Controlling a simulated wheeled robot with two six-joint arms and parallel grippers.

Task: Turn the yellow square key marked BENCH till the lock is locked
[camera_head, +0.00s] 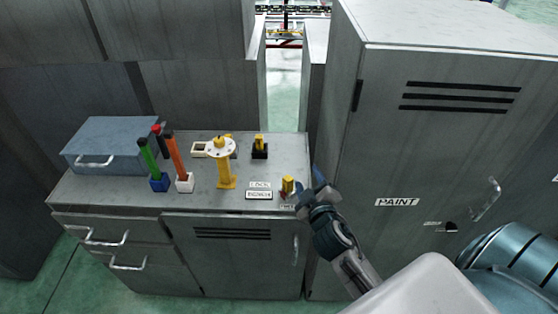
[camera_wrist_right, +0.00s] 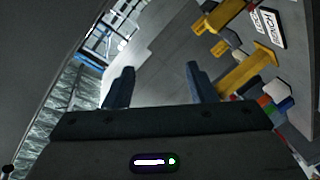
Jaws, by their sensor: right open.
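The yellow square key (camera_head: 288,184) stands near the front right corner of the grey bench top, beside the white BENCH label (camera_head: 259,195) and the LOCK label (camera_head: 260,185). In the right wrist view, a yellow block that looks like this key (camera_wrist_right: 220,16) is at the upper right, outside the fingers, with the BENCH label (camera_wrist_right: 269,28) beyond it. My right gripper (camera_head: 314,190) is just right of the key, at the bench's right edge. In its wrist view the fingers (camera_wrist_right: 158,82) are apart with nothing between them. My left gripper is not in view.
A yellow stand with a round white top (camera_head: 222,150) is left of the key. A second yellow piece on a black base (camera_head: 260,146) is behind. Green and orange handled tools (camera_head: 178,160) and a blue-grey box (camera_head: 112,146) are farther left. The PAINT cabinet (camera_head: 420,140) rises at right.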

